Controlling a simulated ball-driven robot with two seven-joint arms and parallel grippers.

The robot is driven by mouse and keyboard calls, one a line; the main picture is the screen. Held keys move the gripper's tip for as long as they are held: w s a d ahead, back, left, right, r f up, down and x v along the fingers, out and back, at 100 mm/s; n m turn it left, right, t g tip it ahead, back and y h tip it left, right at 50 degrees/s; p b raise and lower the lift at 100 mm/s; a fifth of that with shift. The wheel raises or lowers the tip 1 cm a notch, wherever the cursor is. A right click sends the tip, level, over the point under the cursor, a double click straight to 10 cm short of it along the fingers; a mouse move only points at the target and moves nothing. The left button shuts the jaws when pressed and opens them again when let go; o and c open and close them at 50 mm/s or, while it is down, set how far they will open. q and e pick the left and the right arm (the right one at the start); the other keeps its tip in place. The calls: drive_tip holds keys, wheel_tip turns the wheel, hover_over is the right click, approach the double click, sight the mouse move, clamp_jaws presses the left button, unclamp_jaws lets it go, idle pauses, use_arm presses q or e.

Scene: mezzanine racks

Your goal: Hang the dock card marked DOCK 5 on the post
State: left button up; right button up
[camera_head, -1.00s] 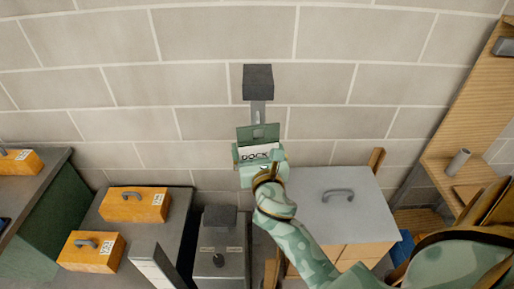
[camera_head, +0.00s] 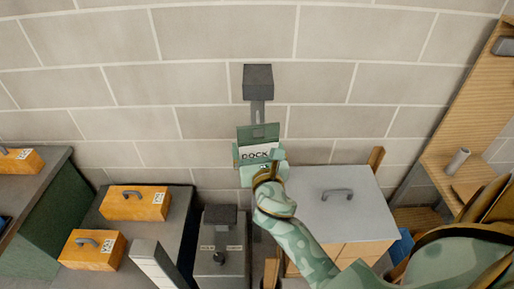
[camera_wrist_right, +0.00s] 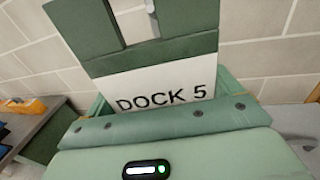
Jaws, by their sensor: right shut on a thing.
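The DOCK 5 card (camera_head: 258,132) has a dark green top with a slot and a white lower part with black lettering. My right gripper (camera_head: 259,160) is shut on its lower part and holds it upright near the wall. In the right wrist view the card (camera_wrist_right: 150,82) reads DOCK 5 above my gripper. The grey post (camera_head: 258,82) has a dark block at its top and a narrow stem, and the card overlaps the stem's lower part. I cannot tell whether the post passes through the slot. My left gripper is not in view.
Orange cases (camera_head: 137,203) sit on dark surfaces at left. A dark grey box (camera_head: 220,262) stands below the card. A grey-topped cabinet (camera_head: 325,215) stands to its right. Wooden shelving (camera_head: 470,110) rises at far right. The block wall is behind.

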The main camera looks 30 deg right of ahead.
sight(257, 133)
drive_tip(key=shift+w, duration=0.1)
drive_tip(key=shift+d+p+x, duration=0.25)
drive_tip(key=shift+p+x, duration=0.05)
drive_tip(key=shift+x, duration=0.8)
drive_tip(key=shift+r, duration=0.1)
idle(0.6)
drive_tip(key=shift+w+d+p, duration=0.45)
drive_tip(key=shift+w+d, duration=0.1)
drive_tip(key=shift+w, duration=0.25)
drive_tip(key=shift+w, duration=0.15)
drive_tip(key=shift+w+d, duration=0.45)
drive_tip(key=shift+w, duration=0.2)
